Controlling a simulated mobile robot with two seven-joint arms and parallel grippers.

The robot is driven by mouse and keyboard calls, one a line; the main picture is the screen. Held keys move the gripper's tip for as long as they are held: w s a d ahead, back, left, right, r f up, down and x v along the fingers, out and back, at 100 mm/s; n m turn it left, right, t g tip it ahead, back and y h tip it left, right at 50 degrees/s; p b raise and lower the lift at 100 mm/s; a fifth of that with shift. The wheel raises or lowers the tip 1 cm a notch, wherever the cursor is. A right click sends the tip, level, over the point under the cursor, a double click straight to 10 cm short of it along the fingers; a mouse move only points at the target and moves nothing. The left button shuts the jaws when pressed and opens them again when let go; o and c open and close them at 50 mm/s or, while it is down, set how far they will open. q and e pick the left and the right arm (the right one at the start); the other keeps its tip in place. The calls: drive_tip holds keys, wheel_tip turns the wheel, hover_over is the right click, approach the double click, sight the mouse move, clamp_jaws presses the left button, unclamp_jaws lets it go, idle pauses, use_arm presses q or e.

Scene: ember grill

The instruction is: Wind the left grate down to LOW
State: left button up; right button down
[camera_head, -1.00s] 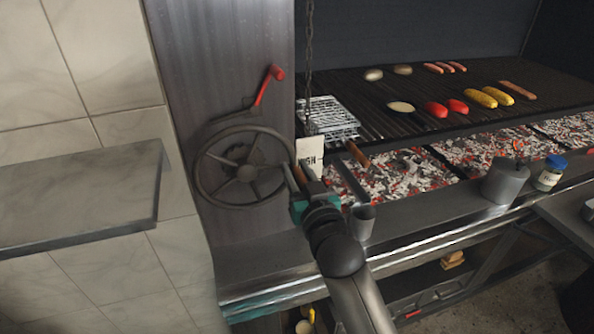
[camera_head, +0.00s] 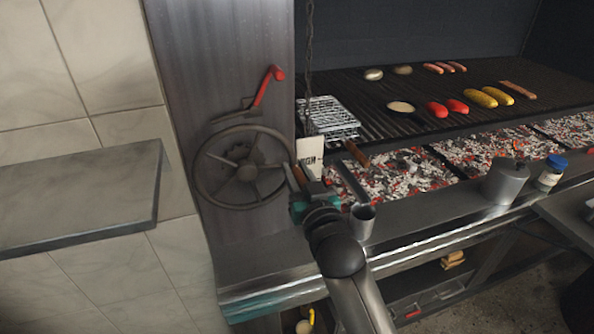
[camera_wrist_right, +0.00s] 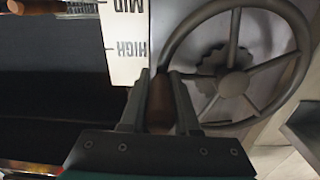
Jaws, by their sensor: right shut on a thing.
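The grey spoked handwheel (camera_head: 246,201) is on the steel post at the left; it fills the upper right of the right wrist view (camera_wrist_right: 232,82). My right gripper (camera_head: 301,184) is at the wheel's right edge. In the right wrist view its fingers are shut on the brown wooden handle (camera_wrist_right: 160,101) by the rim. The white scale plate (camera_head: 311,153) stands just above my gripper; HIGH and MID read on it in the right wrist view (camera_wrist_right: 124,38). The dark grate (camera_head: 450,86) lies above the coals with food on it. My left gripper is not in view.
A red-handled lever (camera_head: 266,86) is on the post above the wheel. A metal cup (camera_head: 362,222) stands on the front ledge beside my right arm. A wire basket (camera_head: 330,117) with a wooden handle lies at the grate's left end. A stone shelf (camera_head: 80,195) juts out at the left.

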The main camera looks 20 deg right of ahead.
drive_tip(key=shift+d, duration=0.1)
idle(0.3)
wheel_tip(320, 180, up, 2)
drive_tip(key=n+p, duration=0.1)
drive_tip(key=p, duration=0.2)
drive_tip(key=shift+n, duration=0.4)
drive_tip(key=shift+r+n+p, duration=0.4)
drive_tip(key=shift+n+p, duration=0.3)
drive_tip(key=c, duration=0.7)
unclamp_jaws()
drive_tip(key=shift+o, duration=0.2)
drive_tip(key=shift+f, duration=0.1)
drive_tip(key=s, duration=1.5)
drive_tip(key=shift+s, duration=0.1)
